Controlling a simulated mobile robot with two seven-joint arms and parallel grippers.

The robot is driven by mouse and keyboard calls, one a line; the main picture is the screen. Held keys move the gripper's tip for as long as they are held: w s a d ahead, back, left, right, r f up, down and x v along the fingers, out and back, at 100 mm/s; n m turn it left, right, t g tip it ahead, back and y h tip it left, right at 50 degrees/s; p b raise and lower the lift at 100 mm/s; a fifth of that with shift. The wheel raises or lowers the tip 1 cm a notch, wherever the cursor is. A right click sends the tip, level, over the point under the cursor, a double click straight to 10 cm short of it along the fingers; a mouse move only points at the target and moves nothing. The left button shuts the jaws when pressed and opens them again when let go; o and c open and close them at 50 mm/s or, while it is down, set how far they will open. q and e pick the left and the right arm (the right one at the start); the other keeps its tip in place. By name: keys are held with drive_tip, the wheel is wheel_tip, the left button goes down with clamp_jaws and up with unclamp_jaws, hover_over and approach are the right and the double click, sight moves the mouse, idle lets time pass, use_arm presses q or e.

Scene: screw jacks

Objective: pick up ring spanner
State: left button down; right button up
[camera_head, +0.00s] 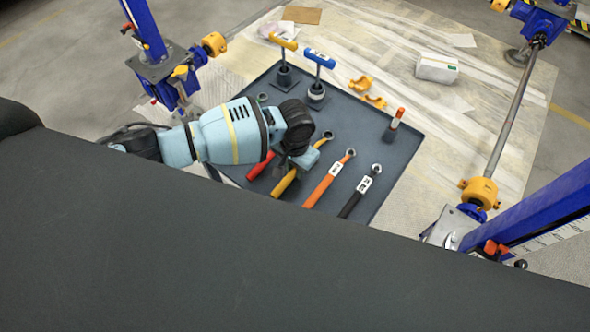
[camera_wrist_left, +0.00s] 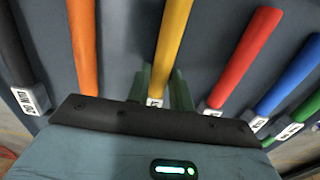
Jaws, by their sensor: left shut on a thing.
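Several spanners with coloured handles lie side by side on a dark tray (camera_head: 345,118). The yellow-handled spanner (camera_head: 284,184) has its ring end showing beyond my gripper. My left gripper (camera_head: 303,160) is low over the tray at this spanner. In the left wrist view the yellow handle (camera_wrist_left: 172,45) runs between the two greenish fingers of my left gripper (camera_wrist_left: 160,85), which is shut on it. I cannot tell whether the spanner is clear of the tray. My right gripper is not in view.
A red handle (camera_head: 261,165) lies left of the yellow one; an orange spanner (camera_head: 323,186) and a black spanner (camera_head: 360,190) lie right. Yellow and blue T-handled tools (camera_head: 319,62) stand at the back. Blue jacks (camera_head: 165,70) flank the tray; a white box (camera_head: 436,68) lies beyond.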

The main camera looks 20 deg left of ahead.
use_arm(q)
drive_tip(key=shift+r, duration=0.2)
